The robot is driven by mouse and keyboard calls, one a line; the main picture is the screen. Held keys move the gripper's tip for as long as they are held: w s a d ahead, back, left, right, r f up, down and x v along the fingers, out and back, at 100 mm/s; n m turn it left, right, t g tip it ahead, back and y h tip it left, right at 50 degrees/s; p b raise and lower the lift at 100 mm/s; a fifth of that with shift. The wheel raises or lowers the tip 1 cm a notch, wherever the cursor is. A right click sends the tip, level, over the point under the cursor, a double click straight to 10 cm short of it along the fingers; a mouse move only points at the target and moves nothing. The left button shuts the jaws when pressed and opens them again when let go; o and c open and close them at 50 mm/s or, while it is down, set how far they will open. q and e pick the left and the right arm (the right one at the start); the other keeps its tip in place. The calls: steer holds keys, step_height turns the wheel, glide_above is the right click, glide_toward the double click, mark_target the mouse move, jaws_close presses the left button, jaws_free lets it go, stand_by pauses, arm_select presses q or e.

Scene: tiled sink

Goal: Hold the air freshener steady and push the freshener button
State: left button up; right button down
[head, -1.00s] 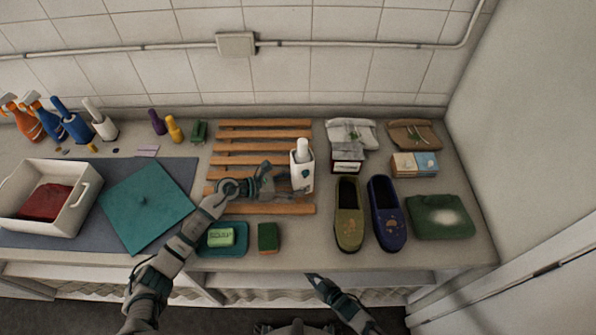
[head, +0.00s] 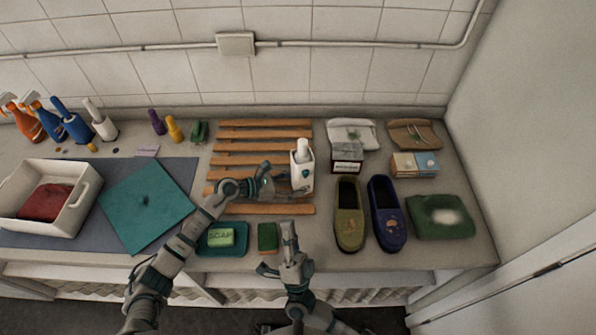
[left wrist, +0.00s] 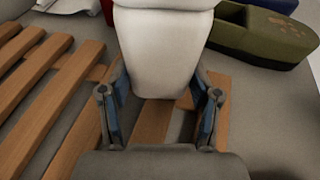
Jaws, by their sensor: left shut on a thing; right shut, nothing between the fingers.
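The air freshener (head: 302,158) is a white container with a rounded white top and a small dark mark on its front. It stands upright at the right end of the wooden slatted rack (head: 262,147). My left gripper (head: 300,188) is shut on its lower part from the left. In the left wrist view its white body (left wrist: 163,55) sits between my two fingers. My right gripper (head: 289,228) is shut and empty, pointing up near the counter's front edge, below and apart from the freshener. I cannot make out a separate button.
A green sponge (head: 268,237) lies just left of my right gripper, beside soap on a teal tray (head: 242,247). Olive (head: 349,225) and blue (head: 386,220) slippers stand to the right. A box (head: 346,167) sits right of the freshener.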

mark_target(306, 173)
arm_select(q)
steer(key=shift+a, duration=0.1)
arm_select(e)
steer(key=w+d+f+m+g+h, duration=0.3)
steer(key=w+d+m+g+h, duration=0.4)
steer(key=m+h, duration=0.9)
steer(key=w+a+y, duration=0.1)
steer(key=w, duration=0.6)
steer(key=shift+w+a+m+t+y, duration=0.25)
steer(key=shift+a+m+t+y, duration=0.05)
steer(key=shift+m+t, duration=0.1)
steer(key=shift+w+r, duration=0.1)
steer(key=shift+r, duration=0.05)
steer(key=shift+w+a, duration=0.1)
steer(key=shift+w, duration=0.25)
steer(key=shift+s, duration=0.55)
